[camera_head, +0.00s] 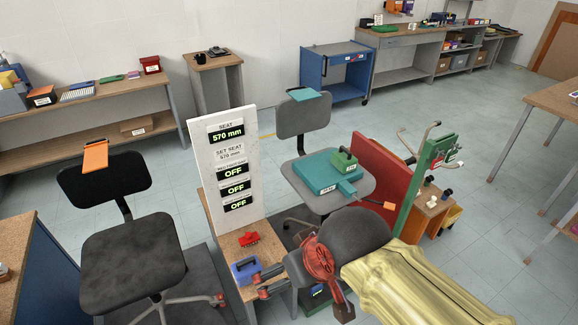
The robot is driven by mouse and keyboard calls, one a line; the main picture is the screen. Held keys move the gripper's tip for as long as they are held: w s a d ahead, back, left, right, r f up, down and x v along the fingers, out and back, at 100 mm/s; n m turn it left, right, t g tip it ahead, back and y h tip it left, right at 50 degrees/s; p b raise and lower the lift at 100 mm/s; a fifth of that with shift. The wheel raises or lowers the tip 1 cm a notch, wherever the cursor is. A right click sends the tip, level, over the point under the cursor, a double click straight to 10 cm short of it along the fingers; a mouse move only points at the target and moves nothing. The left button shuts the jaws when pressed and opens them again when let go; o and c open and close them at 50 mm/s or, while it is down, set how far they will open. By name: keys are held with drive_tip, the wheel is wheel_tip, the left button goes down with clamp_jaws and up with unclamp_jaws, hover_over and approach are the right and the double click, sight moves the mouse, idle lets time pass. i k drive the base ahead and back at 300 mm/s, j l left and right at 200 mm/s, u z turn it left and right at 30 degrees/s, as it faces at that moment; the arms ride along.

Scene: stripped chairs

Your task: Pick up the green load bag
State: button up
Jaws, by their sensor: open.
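A green block-shaped bag with a handle (343,163) and a pale label sits on the grey seat of the middle chair. It rests at the back right of a larger, flat teal piece (318,177), which also has a label. My gripper (261,284), red and dark, is at the lower middle, to the left and in front of that chair. Its fingers are apart and point left, close to a blue handled block (244,271). I cannot tell if they touch the block. The gripper is well away from the green bag.
A white display board (223,175) stands left of the middle chair. A red panel (380,185) and green post (418,180) stand right of it. A red piece (249,239) lies on the wooden stand. A black chair (130,255) is at left. Open floor lies behind.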

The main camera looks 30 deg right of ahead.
sight(343, 160)
drive_tip(key=i+l, duration=0.15)
drive_tip(key=l, duration=0.2)
drive_tip(key=i+l, duration=0.15)
drive_tip(key=l, duration=0.25)
drive_tip(key=i+l, duration=0.15)
drive_tip(key=l, duration=0.2)
drive_tip(key=i+l, duration=0.15)
drive_tip(key=l, duration=0.2)
drive_tip(key=i+l, duration=0.15)
drive_tip(key=l, duration=0.25)
drive_tip(key=i+l, duration=0.1)
drive_tip(key=l, duration=0.25)
drive_tip(key=z, duration=0.05)
